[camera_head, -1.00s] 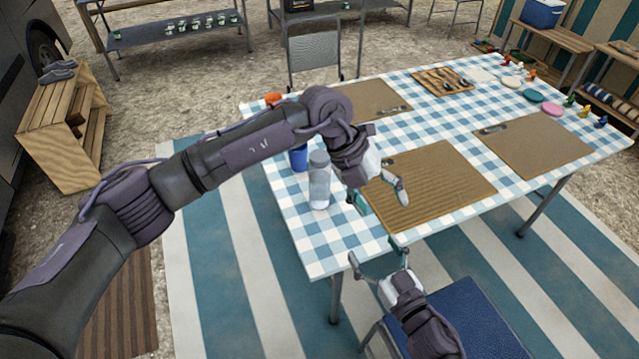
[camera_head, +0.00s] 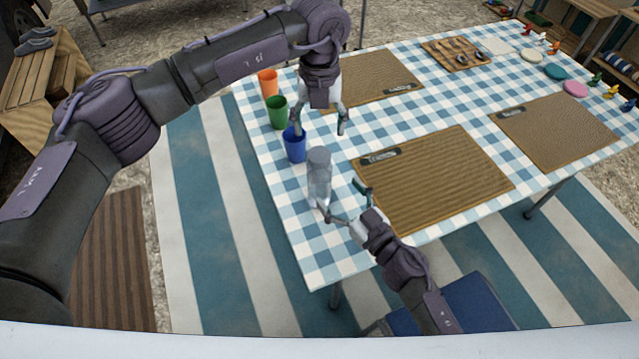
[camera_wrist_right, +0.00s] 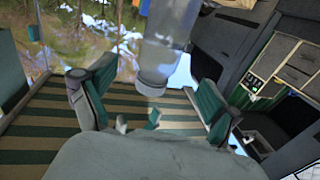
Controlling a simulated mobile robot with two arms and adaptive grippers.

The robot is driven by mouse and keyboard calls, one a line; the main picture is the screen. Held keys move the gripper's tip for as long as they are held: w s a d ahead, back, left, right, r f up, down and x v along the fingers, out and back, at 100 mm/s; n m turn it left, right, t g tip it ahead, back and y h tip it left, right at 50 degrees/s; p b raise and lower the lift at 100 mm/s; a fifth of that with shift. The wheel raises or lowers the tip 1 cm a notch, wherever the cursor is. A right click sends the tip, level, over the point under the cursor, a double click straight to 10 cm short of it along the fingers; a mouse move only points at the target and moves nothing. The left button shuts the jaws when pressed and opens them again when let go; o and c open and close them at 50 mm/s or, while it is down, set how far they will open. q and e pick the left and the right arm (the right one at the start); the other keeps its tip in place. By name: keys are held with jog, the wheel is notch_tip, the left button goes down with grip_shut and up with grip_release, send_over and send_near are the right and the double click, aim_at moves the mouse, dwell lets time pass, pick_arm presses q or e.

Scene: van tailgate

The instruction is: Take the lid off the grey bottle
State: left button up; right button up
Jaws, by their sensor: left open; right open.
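The grey bottle (camera_head: 319,188) stands upright near the left end of the checked table, with a grey lid (camera_head: 318,155) on top and a see-through body. My right gripper (camera_head: 344,202) is open beside its lower body, one finger close to it. I cannot tell whether that finger touches. In the right wrist view the bottle (camera_wrist_right: 165,45) shows between and beyond the open fingers of my right gripper (camera_wrist_right: 154,98). My left gripper (camera_head: 320,124) is open and points down behind the bottle; its left finger overlaps the blue cup's rim in the picture.
A blue cup (camera_head: 294,148) stands just behind the bottle, then a green cup (camera_head: 277,113) and an orange cup (camera_head: 268,80). A brown placemat (camera_head: 440,185) lies to the right. A blue chair (camera_head: 470,305) stands at the near edge. The checked cloth (camera_head: 315,250) in front is clear.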

aim_at(327, 180)
jog(key=x, duration=0.6)
jog(key=shift+x, duration=0.8)
